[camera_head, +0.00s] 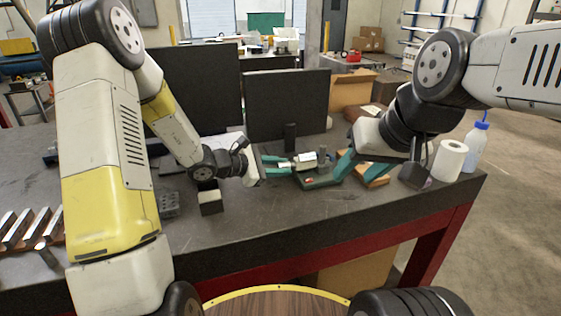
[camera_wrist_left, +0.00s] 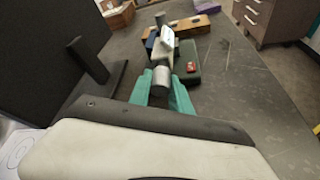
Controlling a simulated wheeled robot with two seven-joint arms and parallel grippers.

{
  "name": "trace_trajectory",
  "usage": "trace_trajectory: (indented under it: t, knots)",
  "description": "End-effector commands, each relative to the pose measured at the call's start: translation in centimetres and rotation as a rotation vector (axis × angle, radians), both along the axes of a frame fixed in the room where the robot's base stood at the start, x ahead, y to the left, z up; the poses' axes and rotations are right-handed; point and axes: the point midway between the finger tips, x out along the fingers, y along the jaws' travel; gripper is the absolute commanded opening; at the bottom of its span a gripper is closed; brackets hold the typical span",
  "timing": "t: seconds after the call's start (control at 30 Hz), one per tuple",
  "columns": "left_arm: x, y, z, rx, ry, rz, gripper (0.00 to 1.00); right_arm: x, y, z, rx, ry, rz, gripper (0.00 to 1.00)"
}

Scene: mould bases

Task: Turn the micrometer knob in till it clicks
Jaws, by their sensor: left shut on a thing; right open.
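The micrometer (camera_head: 305,160) has a pale, silvery body and stands at a green base (camera_head: 320,182) with a small red spot on the bench. Its silver knob (camera_wrist_left: 161,80) lies between the teal fingers of my left gripper (camera_wrist_left: 162,88), which is shut on it. In the head view my left gripper (camera_head: 284,165) reaches the micrometer from the left, and the knob is small there. My right gripper (camera_head: 354,176) is open at the right end of the base, with its fingers pointing down. I cannot tell whether it touches the base.
Two dark upright panels (camera_head: 286,105) stand behind. A small block (camera_head: 209,200) and metal bars (camera_head: 18,228) lie left. The front bench top (camera_head: 280,225) is clear.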

Motion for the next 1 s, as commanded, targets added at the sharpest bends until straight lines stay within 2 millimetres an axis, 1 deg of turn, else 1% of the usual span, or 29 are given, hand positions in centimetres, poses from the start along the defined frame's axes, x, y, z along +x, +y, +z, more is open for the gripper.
trace_trajectory:
  t: [0.2,0.5,0.7,1.0]
  knots:
    - [-0.05,0.01,-0.07,0.062,-0.191,0.001,0.00,0.00,0.00,0.00,0.000,0.000,0.000,0.46]
    - [-0.05,0.02,-0.08,0.137,-0.420,0.000,0.00,0.00,0.00,0.00,0.000,0.000,0.000,0.46]
    - [-0.01,0.03,-0.04,0.170,-0.524,-0.001,0.00,0.00,0.00,0.00,0.000,0.000,0.000,0.46]
    - [-0.02,0.03,-0.03,0.193,-0.594,-0.001,0.00,0.00,0.00,0.00,0.000,0.000,0.000,0.46]
